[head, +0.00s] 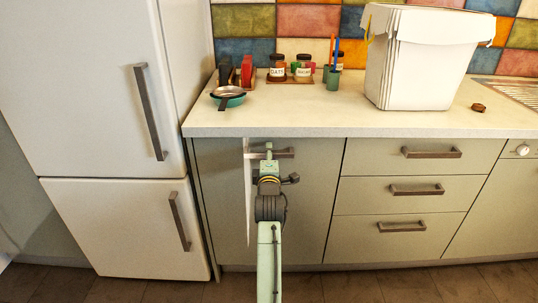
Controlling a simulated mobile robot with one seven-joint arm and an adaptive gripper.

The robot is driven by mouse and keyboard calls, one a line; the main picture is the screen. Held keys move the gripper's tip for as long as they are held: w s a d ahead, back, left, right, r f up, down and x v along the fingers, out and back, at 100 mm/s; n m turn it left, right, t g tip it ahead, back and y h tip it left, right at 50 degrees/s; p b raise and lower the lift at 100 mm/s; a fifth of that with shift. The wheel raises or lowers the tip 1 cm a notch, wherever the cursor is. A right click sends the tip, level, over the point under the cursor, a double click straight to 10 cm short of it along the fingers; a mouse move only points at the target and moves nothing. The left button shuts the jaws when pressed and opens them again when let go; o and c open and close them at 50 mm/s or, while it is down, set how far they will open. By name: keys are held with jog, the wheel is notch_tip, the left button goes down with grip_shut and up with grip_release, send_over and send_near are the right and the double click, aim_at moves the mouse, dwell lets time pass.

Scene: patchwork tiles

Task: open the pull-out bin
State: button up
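The grey-green pull-out bin front (315,200) is below the counter, between the fridge and the drawers. It looks flush with the drawer fronts beside it. Its dark horizontal handle (286,153) is near the top edge. My gripper (268,152) is at the handle, overlapping its middle in the head view. The fingers are small and partly hidden by my wrist, so I cannot tell whether they are closed around the bar. A thin white vertical strip (248,200) hangs in front of the bin front, just left of my gripper.
A white fridge (90,90) stands close on the left. Three drawers with handles (400,190) are on the right. The counter (310,122) overhangs above and holds a white container (420,60), jars and a small pan. The floor in front looks clear.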

jog(key=shift+c, duration=0.4)
grip_shut()
dwell(0.5)
